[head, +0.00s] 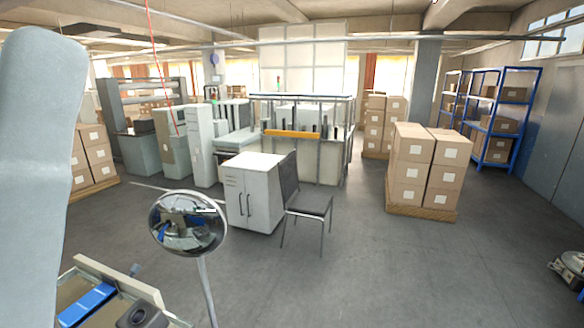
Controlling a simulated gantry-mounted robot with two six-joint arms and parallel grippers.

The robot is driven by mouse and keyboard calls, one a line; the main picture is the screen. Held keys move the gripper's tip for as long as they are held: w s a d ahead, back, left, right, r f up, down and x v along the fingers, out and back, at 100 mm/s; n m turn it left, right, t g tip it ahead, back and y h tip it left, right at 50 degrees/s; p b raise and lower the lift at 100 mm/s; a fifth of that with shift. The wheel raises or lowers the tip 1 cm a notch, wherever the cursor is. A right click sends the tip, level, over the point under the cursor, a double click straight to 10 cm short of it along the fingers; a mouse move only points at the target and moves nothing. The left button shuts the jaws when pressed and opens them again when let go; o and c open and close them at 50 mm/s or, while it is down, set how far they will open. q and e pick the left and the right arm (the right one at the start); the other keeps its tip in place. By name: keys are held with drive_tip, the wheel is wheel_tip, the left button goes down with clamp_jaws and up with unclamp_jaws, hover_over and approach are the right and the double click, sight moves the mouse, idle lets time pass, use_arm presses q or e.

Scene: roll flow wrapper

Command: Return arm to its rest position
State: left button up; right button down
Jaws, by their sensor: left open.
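A large pale grey link of my left arm (42,150) fills the left side of the head view, close to the camera. The left gripper is at best only partly in view low on the left, and its jaws are open. No object is seen held in it. A dark rounded part (142,316) shows at the bottom edge there; I cannot tell whether it belongs to my wrist. My right gripper is not seen.
A round convex mirror (188,222) on a pole stands in front. Near it is a beige-edged frame with a blue bar (88,303). A white cabinet (252,195), a chair (308,203) and stacked cartons (412,165) stand further back. Open floor lies at centre right.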

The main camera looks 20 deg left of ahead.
use_arm(q)
drive_tip(key=w+a+f+n+g+y, duration=0.2)
drive_tip(key=w+f+n+y, duration=0.4)
drive_tip(key=y, duration=0.4)
wheel_tip(320, 180, up, 24)
drive_tip(key=m+p, duration=0.1)
drive_tip(key=p, duration=2)
drive_tip(key=shift+w+a+f+p, duration=0.15)
drive_tip(key=shift+w+f+p, duration=0.15)
drive_tip(key=shift+p, duration=0.1)
